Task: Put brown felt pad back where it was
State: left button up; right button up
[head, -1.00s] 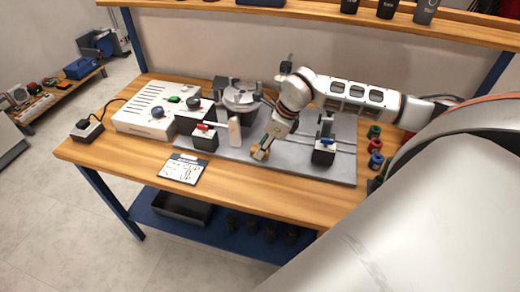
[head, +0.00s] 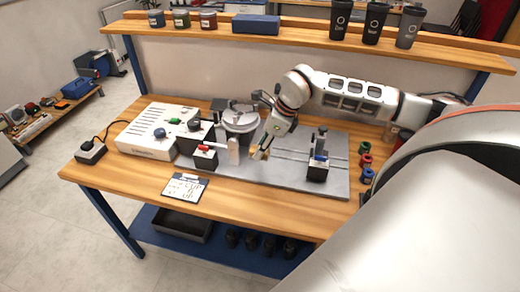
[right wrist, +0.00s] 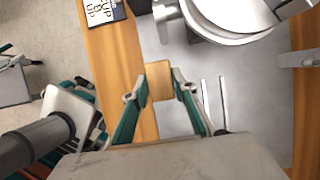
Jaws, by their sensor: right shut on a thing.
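The brown felt pad (right wrist: 160,80) is a small tan square, seen between my right fingertips in the right wrist view. My right gripper (right wrist: 162,88) is shut on it. My left gripper is not in view.
A round metal fixture (head: 240,118) stands behind and left of the gripper. A black block with a red top (head: 205,156) is left, and a black clamp with a blue part (head: 318,166) is right. The plate's front middle is clear.

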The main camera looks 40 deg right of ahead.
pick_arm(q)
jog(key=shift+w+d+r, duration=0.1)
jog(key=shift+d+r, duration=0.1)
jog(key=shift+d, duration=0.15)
pick_arm(e)
jog(key=shift+a, duration=0.1)
